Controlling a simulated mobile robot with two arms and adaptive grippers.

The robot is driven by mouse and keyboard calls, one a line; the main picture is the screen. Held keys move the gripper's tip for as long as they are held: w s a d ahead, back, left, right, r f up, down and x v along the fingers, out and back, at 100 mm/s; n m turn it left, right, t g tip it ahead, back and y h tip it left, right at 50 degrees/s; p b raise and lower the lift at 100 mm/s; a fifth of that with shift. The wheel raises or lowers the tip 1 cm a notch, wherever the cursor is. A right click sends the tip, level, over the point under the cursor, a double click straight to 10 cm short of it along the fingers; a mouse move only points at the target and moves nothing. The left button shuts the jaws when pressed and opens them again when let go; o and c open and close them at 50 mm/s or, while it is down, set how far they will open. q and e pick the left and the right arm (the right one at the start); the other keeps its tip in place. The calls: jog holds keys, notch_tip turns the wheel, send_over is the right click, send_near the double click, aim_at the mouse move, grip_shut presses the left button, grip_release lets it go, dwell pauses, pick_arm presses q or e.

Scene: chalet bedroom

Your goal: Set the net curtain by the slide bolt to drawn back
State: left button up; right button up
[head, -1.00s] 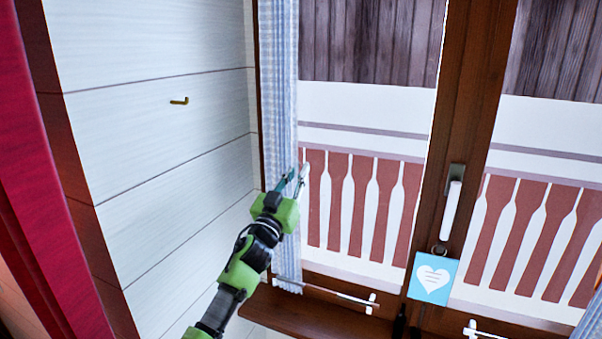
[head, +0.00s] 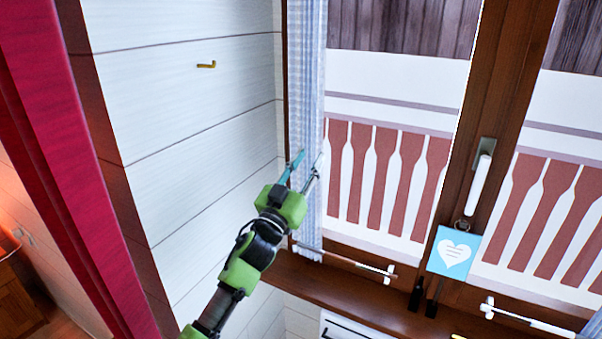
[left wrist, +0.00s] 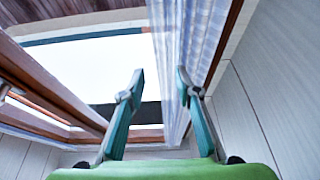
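The net curtain (head: 311,70), pale blue-white checked cloth, hangs in a narrow gathered strip at the left side of the window. My left gripper (head: 309,158) is at its lower half, fingers pointing up and apart. In the left wrist view the open fingers (left wrist: 160,76) have the curtain (left wrist: 190,45) running behind and beside the right finger. I cannot tell whether cloth lies between them. The curtain's lower end shows below the gripper. I cannot make out the slide bolt for certain. My right gripper is not in view.
A white window handle (head: 481,183) sits on the middle frame, with a blue heart card (head: 454,252) below it. A brass hook (head: 206,65) is on the white wall; a red drape (head: 60,130) hangs left.

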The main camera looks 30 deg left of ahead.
pick_arm(q)
jog(key=shift+v, duration=2.05)
jog(key=shift+f, duration=0.1)
notch_tip(320, 180, down, 28)
jog(key=g, duration=0.6)
jog(key=s+d+f+g, duration=0.25)
jog(key=s+f, duration=0.35)
jog(key=f, duration=0.6)
jog(key=s+d+f+g, duration=0.1)
jog(key=s+f+g, duration=0.2)
jog(key=s+f, duration=0.55)
jog(key=s+d+f+m+g, duration=0.1)
jog(key=s+d+f+g, duration=0.2)
jog(key=s+f, duration=1)
jog(key=s+d+f+m+g, duration=0.1)
jog(key=s+d+f+g, duration=0.25)
jog(key=s+f, duration=0.95)
jog(key=s+f+g, duration=0.1)
jog(key=s, duration=0.7)
jog(key=s+d+f+g, duration=0.1)
jog(key=s+g, duration=0.1)
jog(key=s, duration=0.6)
jog(key=shift+s+d+f+m+h, duration=0.25)
jog(key=shift+d+f+m+h, duration=0.05)
jog(key=shift+f+m+h, duration=0.1)
jog(key=shift+w+r, duration=0.1)
